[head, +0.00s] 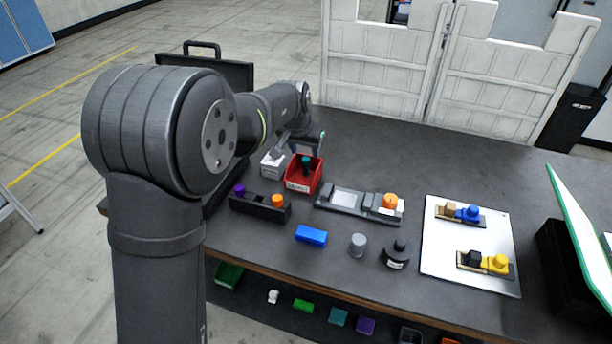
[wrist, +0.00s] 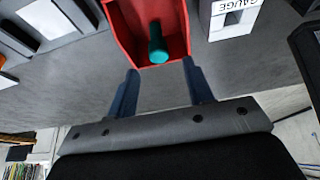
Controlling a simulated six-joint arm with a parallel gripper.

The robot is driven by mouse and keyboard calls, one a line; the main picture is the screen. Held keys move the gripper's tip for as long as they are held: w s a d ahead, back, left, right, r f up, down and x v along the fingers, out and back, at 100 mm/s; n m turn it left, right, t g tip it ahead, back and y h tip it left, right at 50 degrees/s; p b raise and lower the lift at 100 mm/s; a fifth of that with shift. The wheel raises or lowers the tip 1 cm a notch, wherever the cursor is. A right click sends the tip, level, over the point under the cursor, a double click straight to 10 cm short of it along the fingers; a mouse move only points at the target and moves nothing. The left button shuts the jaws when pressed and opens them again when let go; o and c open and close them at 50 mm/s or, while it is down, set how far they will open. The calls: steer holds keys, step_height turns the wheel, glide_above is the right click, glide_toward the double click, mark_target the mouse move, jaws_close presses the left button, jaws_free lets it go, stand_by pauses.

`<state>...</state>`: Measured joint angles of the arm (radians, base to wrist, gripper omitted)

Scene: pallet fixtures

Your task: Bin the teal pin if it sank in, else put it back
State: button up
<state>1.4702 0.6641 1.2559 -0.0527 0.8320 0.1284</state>
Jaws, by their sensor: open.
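The teal pin (wrist: 157,44) is inside the red bin (wrist: 118,22) in the wrist view, its rounded end toward me. In the head view the teal pin (head: 306,162) pokes up above the rim of the red bin (head: 304,186), which has a white label on its front. Whether the pin's lower end touches the bin floor is hidden. My gripper (wrist: 161,73) is open and empty. Its two blue fingers are apart, on my side of the bin, and the pin lies beyond the gap between them, not gripped.
A white gauge block (wrist: 234,18) stands beside the bin. A black rack (head: 262,209) holds a purple and an orange pin. A grey fixture (head: 338,204) carries an orange knob. A blue block (head: 311,236), grey cylinder (head: 357,245) and white plate (head: 440,255) with fixtures lie to the right.

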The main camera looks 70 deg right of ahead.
steer(key=v, duration=1.7)
steer(key=shift+f, duration=0.1)
steer(key=x, duration=1.7)
steer(key=shift+d, duration=0.15)
steer(key=shift+r, duration=0.7)
steer(key=shift+f, duration=0.1)
